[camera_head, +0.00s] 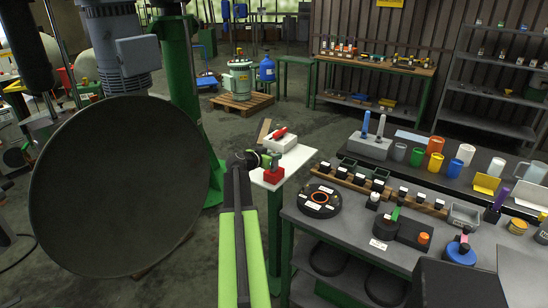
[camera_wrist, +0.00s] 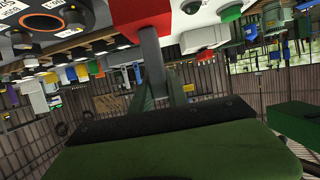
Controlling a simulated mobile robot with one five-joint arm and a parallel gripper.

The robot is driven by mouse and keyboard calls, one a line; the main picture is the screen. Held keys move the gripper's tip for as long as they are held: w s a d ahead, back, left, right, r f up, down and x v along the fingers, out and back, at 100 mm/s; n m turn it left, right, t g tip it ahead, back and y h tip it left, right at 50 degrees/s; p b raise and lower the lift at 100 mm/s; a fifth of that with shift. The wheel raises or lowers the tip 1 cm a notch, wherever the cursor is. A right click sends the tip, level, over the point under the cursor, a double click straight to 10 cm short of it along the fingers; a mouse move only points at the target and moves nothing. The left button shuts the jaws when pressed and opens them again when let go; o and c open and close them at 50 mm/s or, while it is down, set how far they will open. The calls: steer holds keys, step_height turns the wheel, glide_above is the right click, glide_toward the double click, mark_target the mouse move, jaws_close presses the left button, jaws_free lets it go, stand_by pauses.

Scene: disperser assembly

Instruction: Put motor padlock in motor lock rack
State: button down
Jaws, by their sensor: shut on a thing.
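A red padlock (camera_head: 273,175) hangs under my gripper (camera_head: 268,160) in the head view, above or at the front edge of a small white-topped stand. In the wrist view the red padlock body (camera_wrist: 139,14) is at the top, and its grey shackle (camera_wrist: 152,55) runs down between the fingers of my gripper (camera_wrist: 162,92). My gripper is shut on the padlock. Wooden racks with several dark, white-labelled pieces (camera_head: 346,180) stand on the grey bench at right; I cannot tell which thing is the motor lock rack.
A white box with a red handle (camera_head: 281,133) sits on the white stand (camera_head: 303,154). The grey bench (camera_head: 350,228) holds a black disc (camera_head: 319,200) and several containers. A large dark dish (camera_head: 118,187) and green column (camera_head: 183,80) fill the left. Floor shows behind the stand.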

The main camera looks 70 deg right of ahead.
steer(key=c, duration=1.2)
jaws_free()
steer(key=p+v, duration=0.6)
steer(key=v, duration=1.1)
steer(key=shift+a, duration=0.2)
steer(key=shift+r, duration=0.1)
